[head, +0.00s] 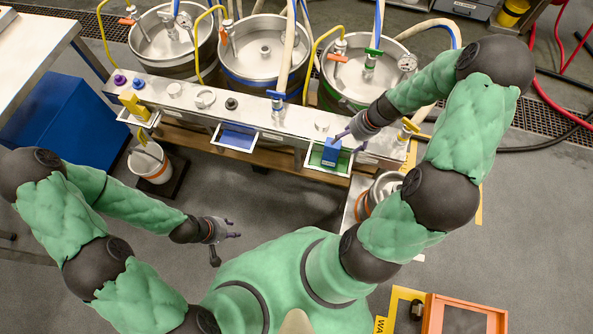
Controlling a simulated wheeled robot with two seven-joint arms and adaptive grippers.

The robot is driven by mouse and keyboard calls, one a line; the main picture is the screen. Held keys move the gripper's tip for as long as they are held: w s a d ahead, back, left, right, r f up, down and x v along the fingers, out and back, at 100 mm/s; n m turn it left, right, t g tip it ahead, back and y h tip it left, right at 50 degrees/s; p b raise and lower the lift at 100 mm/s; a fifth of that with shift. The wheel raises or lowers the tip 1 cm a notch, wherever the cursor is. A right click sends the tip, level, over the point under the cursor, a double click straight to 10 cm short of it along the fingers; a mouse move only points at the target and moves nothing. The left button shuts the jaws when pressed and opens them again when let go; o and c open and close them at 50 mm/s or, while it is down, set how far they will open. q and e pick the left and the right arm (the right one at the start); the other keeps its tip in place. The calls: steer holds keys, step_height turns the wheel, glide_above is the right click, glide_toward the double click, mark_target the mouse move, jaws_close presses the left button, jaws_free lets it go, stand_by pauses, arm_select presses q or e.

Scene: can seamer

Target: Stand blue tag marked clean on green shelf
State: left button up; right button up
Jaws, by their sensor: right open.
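The blue tag (331,151) stands upright on the green shelf (316,158), at the front of the steel machine. I cannot read any marking on it from here. My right gripper (345,141) is open, with its fingers just beside the top right of the blue tag. I cannot tell whether a finger touches it. My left gripper (232,228) is open and empty, held over the floor well to the left of the shelf and nearer to me.
A blue shelf (237,137) and a white shelf with a yellow tag (134,107) lie further left on the steel machine (270,120). Steel kegs with hoses stand behind. A white bucket (150,163) stands at left. An orange-framed box (466,314) is at lower right.

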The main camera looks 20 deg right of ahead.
steer(key=s+a+f+n, duration=0.3)
steer(key=a+f+n, duration=0.1)
steer(key=a+n, duration=0.3)
steer(key=s+a+f+n+g, duration=0.1)
steer(key=s+a+f+n, duration=0.2)
steer(key=a+n, duration=0.5)
steer(key=s+a+f+n+g, duration=0.1)
steer(key=s+a+f+n, duration=0.2)
steer(key=a+f+n, duration=0.2)
steer(key=a+n, duration=0.3)
steer(key=a, duration=0.4)
steer(key=shift+y, duration=0.3)
